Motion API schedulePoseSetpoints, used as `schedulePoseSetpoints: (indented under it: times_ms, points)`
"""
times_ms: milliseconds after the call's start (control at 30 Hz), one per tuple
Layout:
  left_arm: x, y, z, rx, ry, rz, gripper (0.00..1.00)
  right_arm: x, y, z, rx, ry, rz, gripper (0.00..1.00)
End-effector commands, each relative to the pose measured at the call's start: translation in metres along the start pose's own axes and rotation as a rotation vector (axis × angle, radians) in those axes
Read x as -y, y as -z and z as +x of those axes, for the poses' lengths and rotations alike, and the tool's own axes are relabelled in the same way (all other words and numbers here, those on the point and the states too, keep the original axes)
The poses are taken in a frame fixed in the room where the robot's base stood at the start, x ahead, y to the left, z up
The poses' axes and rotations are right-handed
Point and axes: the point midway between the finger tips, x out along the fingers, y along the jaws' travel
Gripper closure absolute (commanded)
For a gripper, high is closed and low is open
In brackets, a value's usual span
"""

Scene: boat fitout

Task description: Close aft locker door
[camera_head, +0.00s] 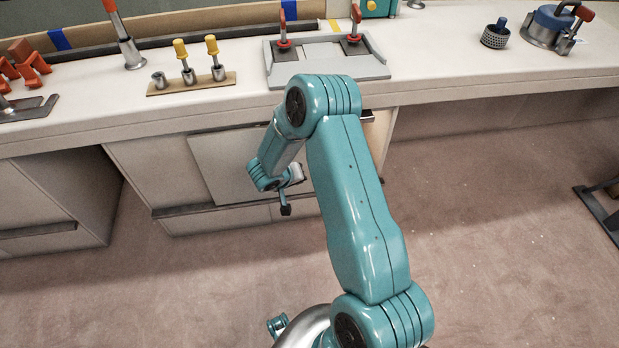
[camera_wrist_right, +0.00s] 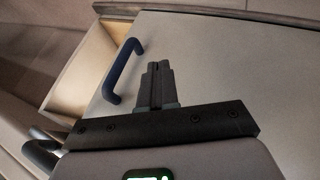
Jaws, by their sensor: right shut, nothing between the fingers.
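The pale locker door (camera_head: 222,160) is in the cabinet front under the counter, partly behind my right arm in the head view. It stands slightly proud of the cabinet front and looks ajar. In the right wrist view the door panel (camera_wrist_right: 220,60) fills the middle and right, with a dark blue bar handle (camera_wrist_right: 122,70) near its left edge. My right gripper (camera_head: 286,209) is in front of the door. In the wrist view its fingers (camera_wrist_right: 157,70) are shut and empty, to the right of the handle. I cannot tell whether they touch the panel. My left gripper is not in view.
A tan gap (camera_wrist_right: 82,70) shows beside the door in the wrist view. The counter (camera_head: 440,55) above holds a grey tray (camera_head: 325,65), yellow-handled tools (camera_head: 198,62), orange clamps (camera_head: 22,65) and a blue-topped pot (camera_head: 550,25). The floor (camera_head: 490,240) on the right is mostly clear.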

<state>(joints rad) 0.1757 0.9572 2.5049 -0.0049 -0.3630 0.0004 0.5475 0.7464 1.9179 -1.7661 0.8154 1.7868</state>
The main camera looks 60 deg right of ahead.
Motion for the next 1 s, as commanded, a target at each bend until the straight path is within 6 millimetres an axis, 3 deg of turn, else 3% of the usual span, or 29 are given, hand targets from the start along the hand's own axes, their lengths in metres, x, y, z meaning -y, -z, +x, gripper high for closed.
schedulePoseSetpoints:
  times_ms: [500,700,1000]
  points:
    - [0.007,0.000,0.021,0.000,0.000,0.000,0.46,0.001,-0.003,0.101,0.002,-0.002,0.001,1.00]
    - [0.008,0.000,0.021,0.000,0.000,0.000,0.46,-0.025,-0.002,0.110,0.001,-0.002,0.003,1.00]
    - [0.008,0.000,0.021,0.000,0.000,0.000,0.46,-0.033,-0.002,0.114,0.000,0.001,0.000,1.00]
